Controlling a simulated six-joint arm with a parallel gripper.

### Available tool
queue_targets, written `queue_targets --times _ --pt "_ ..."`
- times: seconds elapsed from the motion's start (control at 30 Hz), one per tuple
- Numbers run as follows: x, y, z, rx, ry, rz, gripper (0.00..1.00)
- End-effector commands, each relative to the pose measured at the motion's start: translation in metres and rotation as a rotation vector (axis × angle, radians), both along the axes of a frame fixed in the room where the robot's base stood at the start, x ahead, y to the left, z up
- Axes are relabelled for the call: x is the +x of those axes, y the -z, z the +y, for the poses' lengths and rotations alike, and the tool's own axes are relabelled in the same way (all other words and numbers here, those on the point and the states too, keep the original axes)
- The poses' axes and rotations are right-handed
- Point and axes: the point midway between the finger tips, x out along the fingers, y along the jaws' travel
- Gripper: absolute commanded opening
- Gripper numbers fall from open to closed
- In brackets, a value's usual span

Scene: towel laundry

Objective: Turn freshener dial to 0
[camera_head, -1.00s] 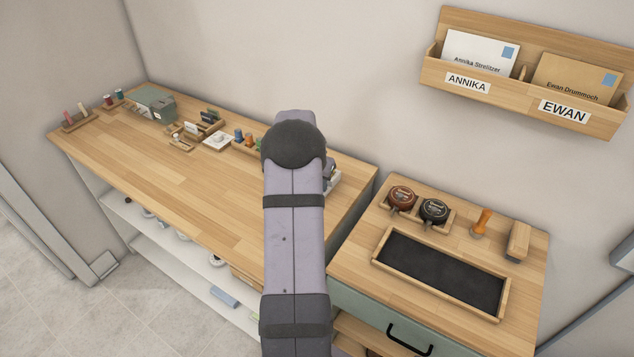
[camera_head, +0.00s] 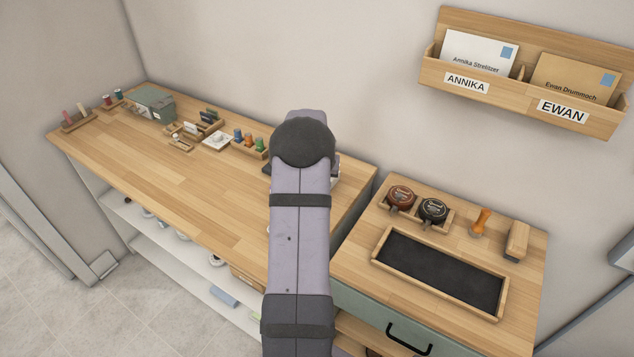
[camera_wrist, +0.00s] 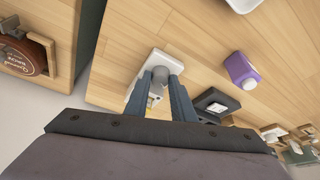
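In the wrist view the white freshener (camera_wrist: 146,84) lies on the wooden counter. A grey round knob (camera_wrist: 160,76), which looks like its dial, sits on it. My gripper (camera_wrist: 161,80) has its two blue-grey fingers apart, one on each side of this knob. The knob nearly fills the gap at the fingertips; I cannot tell whether they touch it. The dial's markings cannot be read. In the head view my arm hides the gripper and most of the freshener.
A purple-and-white container (camera_wrist: 240,70) and a dark square item (camera_wrist: 215,103) stand close by on the counter. The counter's left front (camera_head: 180,195) is clear.

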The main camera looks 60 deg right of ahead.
Motion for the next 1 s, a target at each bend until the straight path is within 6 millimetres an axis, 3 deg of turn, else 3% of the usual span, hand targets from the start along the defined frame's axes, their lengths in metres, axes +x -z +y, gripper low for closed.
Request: queue_targets --times 0.1,0.57,1.0 --pt "0.000 -0.001 0.000 -0.002 0.000 -0.001 0.41" --pt "-0.001 -0.007 0.002 -0.003 0.000 -0.001 0.41" --pt "-0.008 -0.053 0.020 -0.003 0.000 -0.001 0.41"
